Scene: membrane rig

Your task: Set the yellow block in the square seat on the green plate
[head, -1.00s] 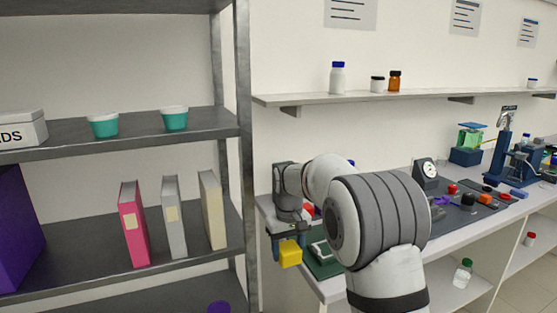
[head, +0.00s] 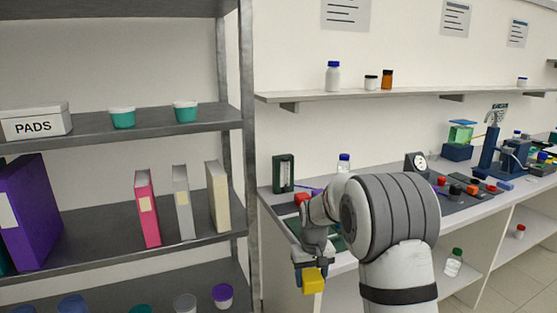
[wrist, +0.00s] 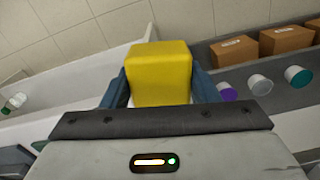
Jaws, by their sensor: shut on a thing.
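The yellow block (head: 313,281) is held between the jaws of my gripper (head: 310,268), out in front of the bench's left end and below its top. In the wrist view the yellow block (wrist: 160,72) fills the space between the two blue fingers of my gripper (wrist: 160,88). The green plate (head: 336,243) lies on the bench top at its left end, mostly hidden behind my arm. Its square seat cannot be made out.
A grey shelf rack (head: 246,150) with binders and tubs stands left of the bench (head: 500,215). A dark green device (head: 283,173), a red piece (head: 302,198) and a blue-capped bottle (head: 343,163) stand near the plate. A wall shelf (head: 400,93) runs above.

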